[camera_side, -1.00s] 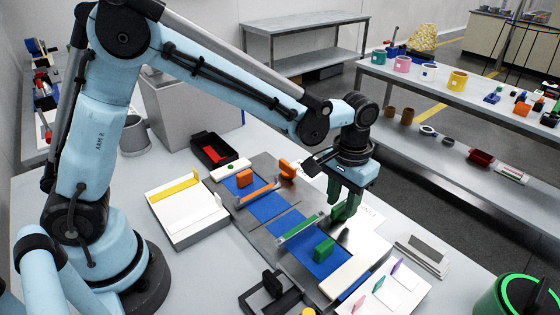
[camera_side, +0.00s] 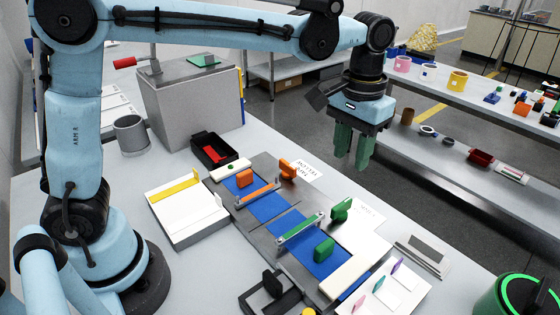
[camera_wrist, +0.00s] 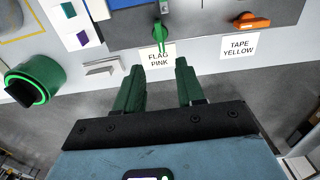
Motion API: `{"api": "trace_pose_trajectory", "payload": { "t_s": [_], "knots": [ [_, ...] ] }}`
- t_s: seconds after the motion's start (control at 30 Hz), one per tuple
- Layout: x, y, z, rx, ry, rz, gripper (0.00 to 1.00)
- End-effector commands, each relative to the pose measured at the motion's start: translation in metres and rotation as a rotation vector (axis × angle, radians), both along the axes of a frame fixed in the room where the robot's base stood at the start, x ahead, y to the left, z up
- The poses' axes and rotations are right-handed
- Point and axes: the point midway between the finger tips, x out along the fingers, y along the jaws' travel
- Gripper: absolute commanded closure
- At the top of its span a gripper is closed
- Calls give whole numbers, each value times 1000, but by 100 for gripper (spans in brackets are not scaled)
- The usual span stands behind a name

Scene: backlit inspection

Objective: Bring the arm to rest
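My gripper (camera_side: 352,160) hangs in the air above the far edge of the work table (camera_side: 212,258), fingers pointing down. It is empty, with a clear gap between its green fingers in the wrist view (camera_wrist: 160,72). Below and left of it in the side view is a green knob (camera_side: 341,209) on the grey plate, apart from the fingers. The green knob also shows ahead of the fingers in the wrist view (camera_wrist: 160,33). My arm is raised and stretched across the table.
An orange knob (camera_side: 287,169) stands farther along the plate. Blue strips with green and orange blocks and barriers run beside it. A white tray (camera_side: 184,238), a black bin (camera_side: 232,161) and a grey box (camera_side: 190,112) stand left. A shelf (camera_side: 455,182) stands behind.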

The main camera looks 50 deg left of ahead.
Motion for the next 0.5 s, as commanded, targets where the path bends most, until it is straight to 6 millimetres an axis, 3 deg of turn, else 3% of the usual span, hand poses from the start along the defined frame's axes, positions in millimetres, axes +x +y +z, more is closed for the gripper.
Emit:
{"api": "trace_pose_trajectory", "payload": {
  "t_s": [0.33, 0.5],
  "knots": [
    [-1, 1, 1, -1, -3, 0, 62],
    [-10, 17, 6, -15, -53, 2, 62]
  ]
}}
